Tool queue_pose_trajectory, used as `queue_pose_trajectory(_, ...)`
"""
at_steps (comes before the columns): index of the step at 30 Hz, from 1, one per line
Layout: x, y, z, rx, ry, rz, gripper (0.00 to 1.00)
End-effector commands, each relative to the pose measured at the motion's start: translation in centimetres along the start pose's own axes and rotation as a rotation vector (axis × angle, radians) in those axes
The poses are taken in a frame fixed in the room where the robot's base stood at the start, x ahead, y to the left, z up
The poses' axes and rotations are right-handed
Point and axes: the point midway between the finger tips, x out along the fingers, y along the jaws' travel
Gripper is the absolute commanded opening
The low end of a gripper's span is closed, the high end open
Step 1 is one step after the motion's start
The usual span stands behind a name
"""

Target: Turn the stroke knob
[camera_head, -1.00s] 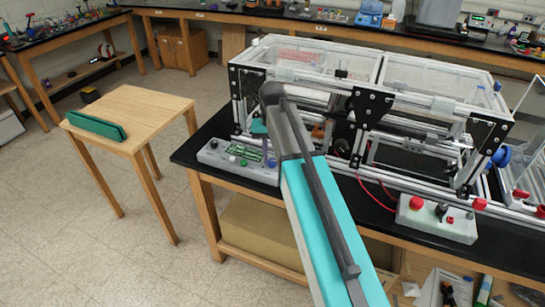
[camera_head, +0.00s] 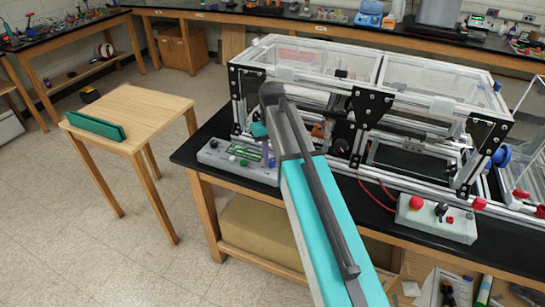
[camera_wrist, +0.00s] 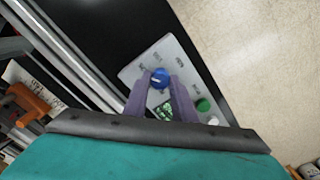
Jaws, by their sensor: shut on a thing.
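A light grey control box (camera_head: 238,160) stands on the black bench at the left end of the extrusion frame. In the wrist view its panel (camera_wrist: 135,73) carries a blue knob (camera_wrist: 158,79) with a pale pointer line, a green button (camera_wrist: 203,104) and a white button (camera_wrist: 213,121). The labels are too small to read. My gripper (camera_wrist: 160,78) has its two purple fingers on either side of the blue knob, shut on it. In the head view the knob is hidden by my gripper and arm.
The extrusion frame (camera_head: 312,72) stands close behind the box. A second box (camera_head: 436,220) with a red button is farther right. A wooden table (camera_head: 140,108) with a green object (camera_head: 95,126) is at the left, with open floor around it.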

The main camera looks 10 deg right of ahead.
Motion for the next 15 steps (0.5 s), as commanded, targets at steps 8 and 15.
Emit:
queue_pose_trajectory(8, -0.04, -0.04, -0.06, 0.001, 0.002, -0.001, 0.43)
queue_pose_trajectory(15, -0.03, -0.02, -0.03, 0.001, 0.001, 0.000, 0.43)
